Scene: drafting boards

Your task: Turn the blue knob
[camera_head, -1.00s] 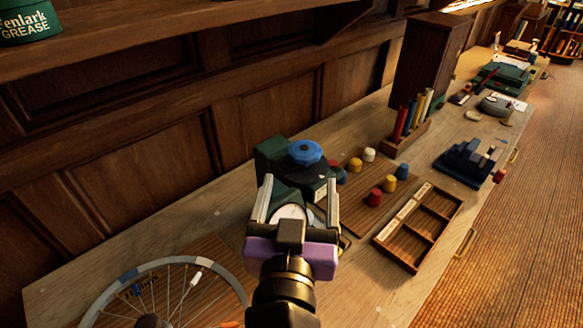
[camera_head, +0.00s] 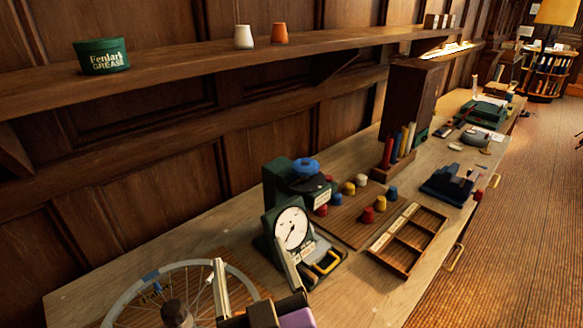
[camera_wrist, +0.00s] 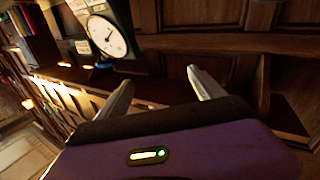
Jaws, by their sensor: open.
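The blue knob (camera_head: 306,167) sits on top of the dark green machine (camera_head: 284,182), which stands on the bench against the wall. The machine has a round white dial (camera_head: 291,229) on its front. My gripper (camera_head: 252,279) is at the bottom of the head view, in front of and below the machine, apart from the knob. Its two fingers are spread with nothing between them. In the wrist view the fingers of my gripper (camera_wrist: 160,90) are wide apart, and the dial (camera_wrist: 107,37) shows at the upper left.
A spoked wheel (camera_head: 128,291) lies at the lower left. Several coloured knobs (camera_head: 367,215) stand on a wooden board right of the machine, beside a compartment tray (camera_head: 398,257). A shelf (camera_head: 190,66) runs along the wall above, holding a grease tin (camera_head: 102,56).

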